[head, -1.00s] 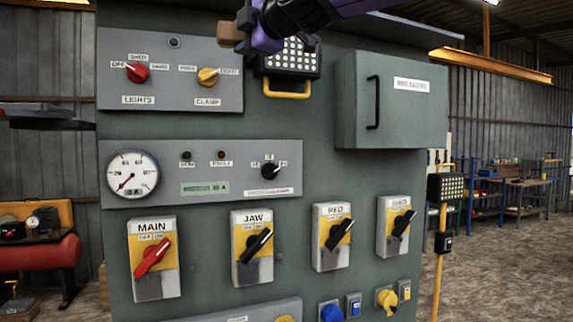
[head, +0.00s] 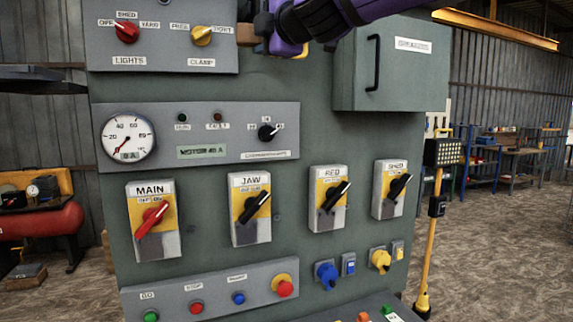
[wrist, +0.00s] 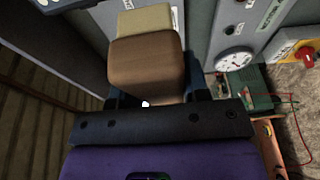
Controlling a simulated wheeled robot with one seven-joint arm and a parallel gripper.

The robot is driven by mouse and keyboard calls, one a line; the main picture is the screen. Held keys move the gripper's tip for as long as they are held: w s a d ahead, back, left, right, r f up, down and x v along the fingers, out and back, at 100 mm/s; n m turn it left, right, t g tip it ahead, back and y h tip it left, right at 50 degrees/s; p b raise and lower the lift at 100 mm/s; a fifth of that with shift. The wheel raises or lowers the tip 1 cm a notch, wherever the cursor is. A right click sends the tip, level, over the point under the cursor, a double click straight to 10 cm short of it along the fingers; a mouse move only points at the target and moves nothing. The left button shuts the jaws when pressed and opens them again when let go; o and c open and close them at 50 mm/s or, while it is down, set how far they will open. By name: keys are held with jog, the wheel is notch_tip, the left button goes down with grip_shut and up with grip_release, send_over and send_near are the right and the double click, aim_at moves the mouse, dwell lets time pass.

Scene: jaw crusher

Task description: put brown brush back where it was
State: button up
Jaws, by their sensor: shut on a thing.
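The brown brush (wrist: 147,65) is held in my gripper (wrist: 155,98). In the wrist view it shows as a brown block with a paler tan part beyond it. In the head view a small brown end of the brush (head: 246,35) sticks out to the left of my gripper (head: 264,38), just right of the yellow clamp knob. My gripper is in front of the upper part of the grey-green control cabinet (head: 290,125). Most of the brush is hidden in the head view, and I cannot tell whether it touches anything.
The breaker box (head: 390,65) juts out right of my gripper. Below are a gauge (head: 128,138), several rotary switches such as the red MAIN handle (head: 152,218), and push buttons. A lamp on a yellow stand (head: 440,153) is at the right, with open floor beyond.

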jog(key=w+d+f+m+h, duration=0.3)
jog(key=d+f, duration=0.7)
jog(key=f, duration=0.8)
jog(key=w+d+f+m+h, duration=0.3)
jog(key=d+f+h, duration=0.3)
jog(key=f, duration=1.3)
jog(key=w+d+f+m+t+h, duration=0.1)
jog(key=w+d+f+m+h, duration=0.2)
jog(key=d+f, duration=1)
notch_tip(320, 180, down, 6)
jog(key=shift+w+d+f+h, duration=0.1)
jog(key=shift+w+d+h, duration=0.2)
jog(key=shift+w+h, duration=0.55)
jog(key=shift+s, duration=0.2)
jog(key=shift+r, duration=0.55)
